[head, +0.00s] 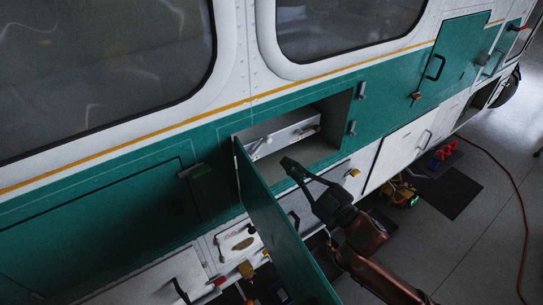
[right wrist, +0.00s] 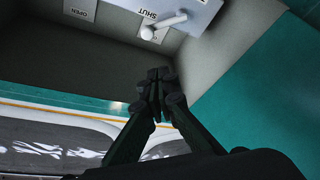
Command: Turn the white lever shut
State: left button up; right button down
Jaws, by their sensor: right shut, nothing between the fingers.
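The white lever (head: 262,143) is on a pale panel (head: 290,134) inside an open compartment in the green side of the helicopter. In the right wrist view the lever (right wrist: 168,24) slants beside a label reading SHUT (right wrist: 149,14). A label reading OPEN (right wrist: 80,10) is farther left on the wall. My right gripper (head: 288,163) is at the compartment's mouth, below and right of the lever in the head view. Its fingers (right wrist: 160,76) are closed together, empty and apart from the lever. My left gripper is not in view.
The green compartment door (head: 280,230) hangs open, left of my right arm. Latches (head: 351,128) sit on the opening's right edge. A dark mat (head: 449,187) and a red hose (head: 520,210) lie on the floor at right.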

jog(key=w+a+r+n+g+p, duration=0.1)
jog(key=w+a+r+n, duration=0.25)
jog(key=w+a, duration=0.35)
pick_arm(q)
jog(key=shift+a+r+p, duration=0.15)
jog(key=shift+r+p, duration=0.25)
pick_arm(e)
jog(key=shift+w+d+f+y, duration=0.15)
jog(key=shift+d+f, duration=0.35)
jog(key=shift+d, duration=0.05)
jog(key=shift+w+d+f+y, duration=0.15)
jog(key=shift+d+f, duration=0.35)
jog(key=shift+d, duration=0.05)
jog(key=shift+d, duration=0.1)
jog(key=shift+f+m, duration=0.1)
jog(key=shift+m, duration=0.25)
